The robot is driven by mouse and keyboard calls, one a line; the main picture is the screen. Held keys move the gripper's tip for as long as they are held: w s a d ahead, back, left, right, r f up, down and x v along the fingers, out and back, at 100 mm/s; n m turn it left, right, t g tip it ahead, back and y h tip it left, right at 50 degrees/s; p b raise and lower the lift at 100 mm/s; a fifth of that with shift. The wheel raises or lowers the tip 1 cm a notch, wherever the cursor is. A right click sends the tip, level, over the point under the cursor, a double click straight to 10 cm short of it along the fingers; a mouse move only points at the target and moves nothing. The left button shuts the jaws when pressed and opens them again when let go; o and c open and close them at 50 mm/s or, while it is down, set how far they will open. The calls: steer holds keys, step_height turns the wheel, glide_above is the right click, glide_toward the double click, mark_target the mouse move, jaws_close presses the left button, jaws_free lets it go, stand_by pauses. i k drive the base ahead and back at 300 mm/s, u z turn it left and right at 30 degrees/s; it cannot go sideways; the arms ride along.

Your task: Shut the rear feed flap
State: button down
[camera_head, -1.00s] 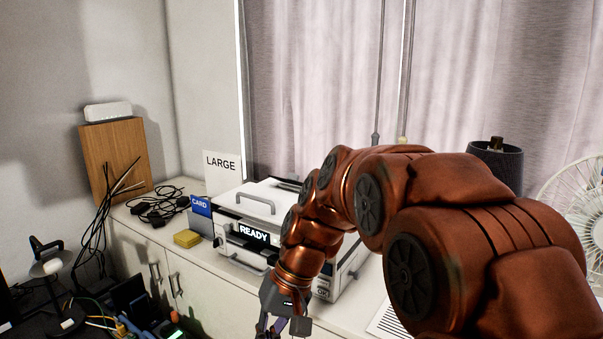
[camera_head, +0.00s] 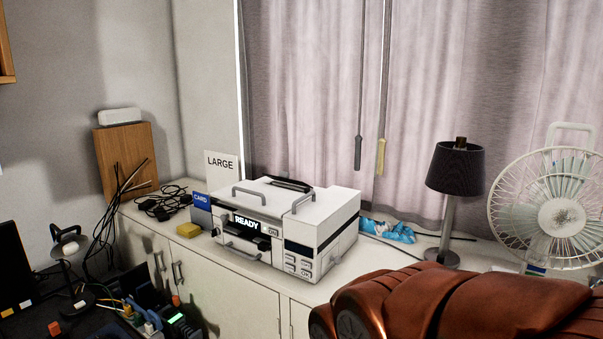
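A white printer-like machine (camera_head: 290,228) stands on the white cabinet top, with grey handles on its top and front and a lit "READY" display (camera_head: 247,223). A dark slot-like part (camera_head: 290,184) shows at the rear of its top; I take it for the rear feed flap, but cannot tell whether it is open or shut. The machine's back side is hidden. My copper arm reaches in from the lower right corner, apart from the machine. My gripper is outside the picture.
A "LARGE" sign (camera_head: 222,170), a blue "CARD" box (camera_head: 201,212) and a yellow block (camera_head: 188,230) stand left of the machine. A blue-white packet (camera_head: 388,231), a dark lamp (camera_head: 455,170) and a fan (camera_head: 556,210) stand to its right. Curtains hang behind.

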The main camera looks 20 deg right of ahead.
mark_target(283, 176)
steer(key=z, duration=0.9)
steer(key=i, duration=0.7)
steer(key=u, duration=0.95)
